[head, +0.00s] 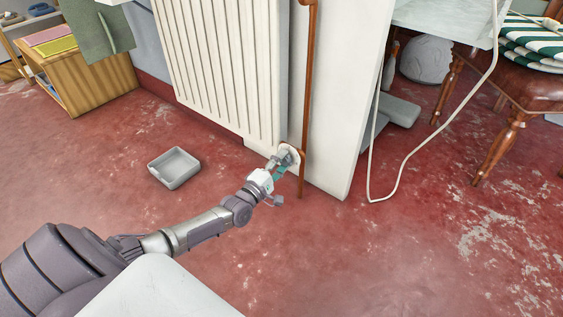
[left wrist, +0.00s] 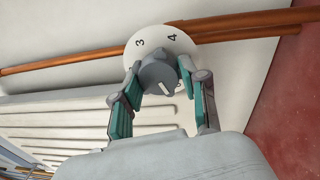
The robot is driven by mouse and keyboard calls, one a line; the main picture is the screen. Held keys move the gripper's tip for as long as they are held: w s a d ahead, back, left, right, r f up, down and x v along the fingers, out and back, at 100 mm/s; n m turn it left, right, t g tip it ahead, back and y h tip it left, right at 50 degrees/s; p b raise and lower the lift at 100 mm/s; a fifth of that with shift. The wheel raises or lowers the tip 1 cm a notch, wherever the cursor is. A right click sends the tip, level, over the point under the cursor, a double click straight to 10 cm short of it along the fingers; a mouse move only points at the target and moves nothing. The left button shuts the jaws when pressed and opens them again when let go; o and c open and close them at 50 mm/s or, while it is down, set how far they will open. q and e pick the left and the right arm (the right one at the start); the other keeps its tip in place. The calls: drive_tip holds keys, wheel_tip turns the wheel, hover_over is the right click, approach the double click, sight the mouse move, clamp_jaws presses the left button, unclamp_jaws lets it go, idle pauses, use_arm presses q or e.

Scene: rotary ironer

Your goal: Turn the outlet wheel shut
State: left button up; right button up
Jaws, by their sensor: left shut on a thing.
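The outlet wheel is a small grey knob (left wrist: 157,69) with a pale index mark, in front of a round white dial (left wrist: 188,34) on which 3 and 4 can be read. In the head view the white dial (head: 291,154) sits low beside the radiator, by a copper pipe. My left gripper (head: 278,167) reaches it from the lower left. In the left wrist view its teal-padded fingers (left wrist: 160,82) stand on either side of the knob, shut on it. The far side of the knob is hidden. My right gripper is in neither view.
The white radiator (head: 222,65) and vertical copper pipe (head: 308,90) are close to the gripper. A grey tray (head: 174,168) lies on the red floor. A pale cord (head: 412,155) hangs at right near a wooden chair (head: 505,135). The floor in front is mostly clear.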

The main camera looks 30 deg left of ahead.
use_arm(q)
drive_tip(key=shift+n, duration=1)
drive_tip(key=o, duration=1.1)
drive_tip(key=s, duration=0.8)
drive_tip(key=s+f, duration=0.1)
drive_tip(key=s, duration=0.3)
drive_tip(key=shift+a, duration=0.2)
